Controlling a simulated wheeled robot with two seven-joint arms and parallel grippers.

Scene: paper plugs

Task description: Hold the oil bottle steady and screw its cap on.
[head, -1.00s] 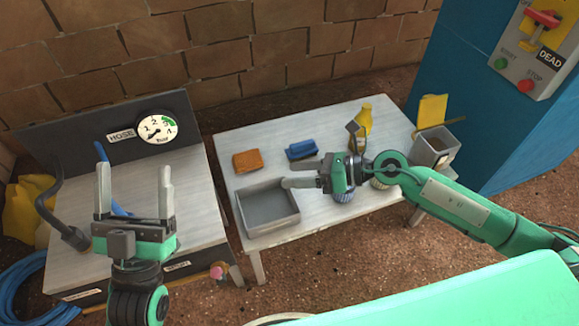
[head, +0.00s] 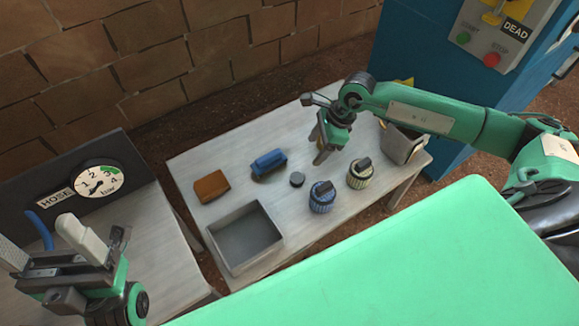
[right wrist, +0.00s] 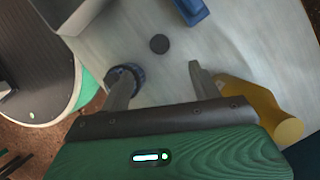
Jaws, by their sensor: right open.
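My right gripper (right wrist: 160,75) is open and empty, pointing down over the table. My left gripper (head: 48,245) is open and empty at the left, away from the bottle.
The table (head: 195,160) also holds an orange block (head: 211,186), a blue brush-like block (head: 269,163), a grey tray (head: 245,240), and a blue-patterned jar (head: 322,197) and cream-patterned jar (head: 359,174). A grey bin (head: 402,145) stands at the right end.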

